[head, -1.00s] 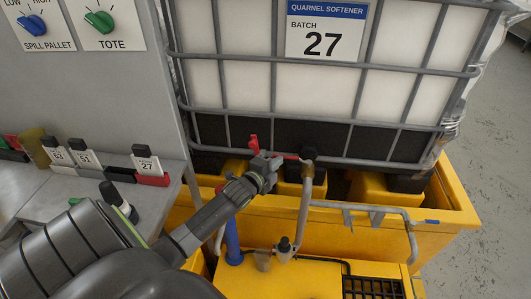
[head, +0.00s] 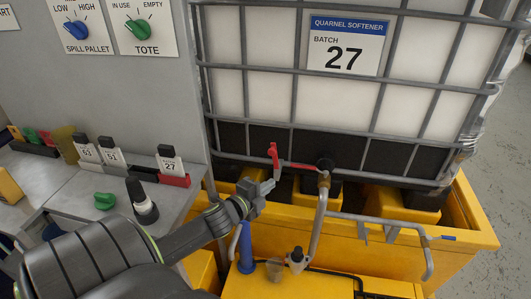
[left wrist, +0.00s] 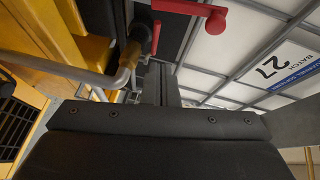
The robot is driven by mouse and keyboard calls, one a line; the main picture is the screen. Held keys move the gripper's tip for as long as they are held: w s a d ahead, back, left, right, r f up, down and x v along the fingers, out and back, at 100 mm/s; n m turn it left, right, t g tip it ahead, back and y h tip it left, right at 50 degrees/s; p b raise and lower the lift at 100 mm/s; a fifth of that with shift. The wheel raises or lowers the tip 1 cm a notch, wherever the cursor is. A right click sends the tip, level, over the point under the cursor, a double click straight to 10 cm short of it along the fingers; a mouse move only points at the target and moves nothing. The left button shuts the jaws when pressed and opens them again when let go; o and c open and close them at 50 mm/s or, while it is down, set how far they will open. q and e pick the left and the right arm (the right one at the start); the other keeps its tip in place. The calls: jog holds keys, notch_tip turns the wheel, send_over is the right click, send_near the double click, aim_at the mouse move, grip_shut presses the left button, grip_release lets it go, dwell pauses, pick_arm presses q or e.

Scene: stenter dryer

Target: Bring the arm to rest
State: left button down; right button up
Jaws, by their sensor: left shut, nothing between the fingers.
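My left arm comes in from the left in the head view. Its gripper (head: 266,188) is shut and empty, just left of and below the red valve lever (head: 274,158) on the tote's outlet. A gap shows between the gripper and the lever in the head view. In the left wrist view the shut fingers (left wrist: 160,82) point up, with the red lever (left wrist: 190,8) and the outlet pipe (left wrist: 128,62) beyond them. The tote (head: 262,98) carries a batch 27 label (head: 345,45). My right gripper is not in view.
The yellow spill pallet (head: 455,240) surrounds the tote's base. A bent metal pipe (head: 320,215) and railing (head: 385,218) stand close to the gripper's right. A panel has blue (head: 76,30) and green (head: 138,29) dials.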

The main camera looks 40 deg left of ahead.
pick_arm(q)
jog(key=shift+s+a, duration=0.1)
jog(key=shift+s, duration=0.15)
